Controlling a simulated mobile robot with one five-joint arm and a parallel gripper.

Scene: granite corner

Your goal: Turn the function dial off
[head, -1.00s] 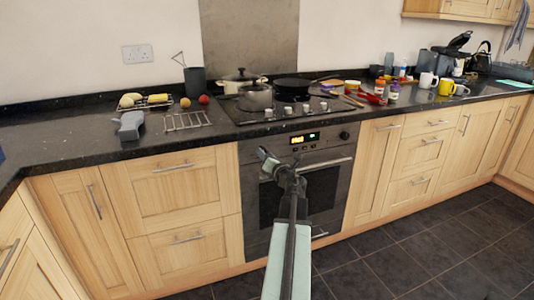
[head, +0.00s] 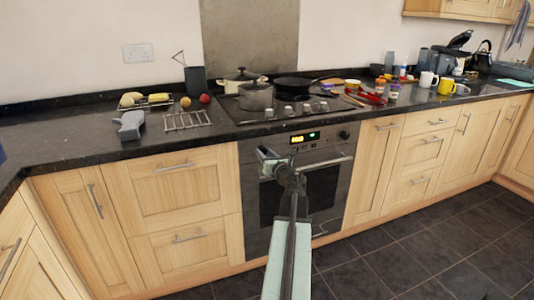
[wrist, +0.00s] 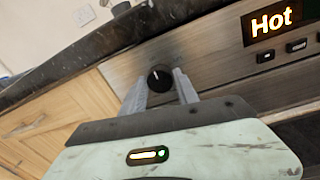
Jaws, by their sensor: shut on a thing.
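The function dial (wrist: 160,78) is a round black knob with a small pale mark near its top, on the left of the steel oven panel in the wrist view. My gripper (wrist: 158,82) has one grey finger on each side of the dial and is shut on it. In the head view my gripper (head: 266,156) is at the left of the oven front and hides this dial. The lit oven display (wrist: 271,23) reads "Hot" in the wrist view, and it also shows in the head view (head: 304,137).
A second knob (head: 344,134) sits at the panel's right end. The oven door handle (head: 326,163) runs just below. The worktop edge overhangs the panel, with pots (head: 256,97) on the hob above. The floor (head: 400,255) to the right is clear.

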